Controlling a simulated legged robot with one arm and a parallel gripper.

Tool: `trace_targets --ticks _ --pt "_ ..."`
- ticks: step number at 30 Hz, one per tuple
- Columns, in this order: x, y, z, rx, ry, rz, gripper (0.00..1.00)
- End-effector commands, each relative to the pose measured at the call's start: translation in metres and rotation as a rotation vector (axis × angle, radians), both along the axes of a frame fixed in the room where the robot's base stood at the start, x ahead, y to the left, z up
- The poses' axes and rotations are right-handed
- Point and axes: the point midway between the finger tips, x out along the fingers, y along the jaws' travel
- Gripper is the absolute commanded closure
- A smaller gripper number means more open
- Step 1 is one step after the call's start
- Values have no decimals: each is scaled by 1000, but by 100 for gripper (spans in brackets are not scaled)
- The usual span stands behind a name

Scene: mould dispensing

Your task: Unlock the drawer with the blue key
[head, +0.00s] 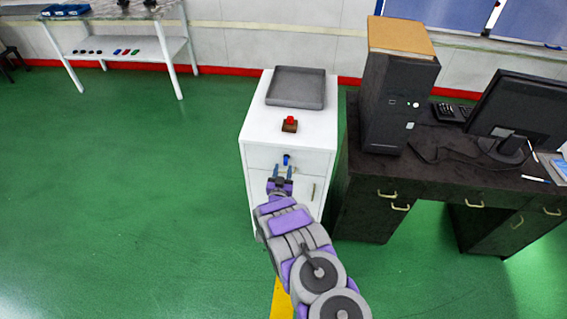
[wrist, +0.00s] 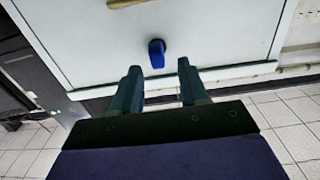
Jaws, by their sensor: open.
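The blue key (head: 286,159) sits in the front of the white cabinet's upper drawer (head: 264,157). In the wrist view the key (wrist: 156,54) sticks out from the pale drawer front (wrist: 100,45). My gripper (head: 282,171) is just in front of the drawer, close to the key. In the wrist view my gripper (wrist: 158,72) has its two fingers apart, with the key beyond and between the fingertips. Nothing is held. The wrist view does not show clearly whether the fingers touch the key. The drawer looks shut.
A red button on a brown base (head: 290,125) and a grey tray (head: 296,102) stand on the cabinet top. A dark desk (head: 365,200) with a computer tower (head: 385,110) is close on the right. The green floor (head: 130,200) on the left is clear.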

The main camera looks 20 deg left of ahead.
Motion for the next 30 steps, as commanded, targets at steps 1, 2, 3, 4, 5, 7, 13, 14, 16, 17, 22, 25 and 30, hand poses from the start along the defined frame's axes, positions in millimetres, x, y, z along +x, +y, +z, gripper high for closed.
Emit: trace_targets --ticks 1,2,3,4,5,7,13,14,16,17,22,25,30 --pt "7 1 0 5 -3 -2 56" --pt "11 2 0 5 -4 -2 56" --pt "16 4 0 3 -2 -2 56" --pt "20 5 -1 1 -2 -1 56" --pt "24 7 0 1 -3 -1 56" --pt "31 11 -2 -1 -3 -1 56" --pt "45 18 -4 -6 0 1 56" --pt "46 18 -4 -7 -1 1 56" --pt "49 18 -3 -7 -2 1 56" --pt "49 18 -3 -7 -2 1 56" --pt "51 14 -1 -2 0 0 56" --pt "51 13 0 -1 0 0 56" --pt "51 15 -1 -4 -1 0 68"
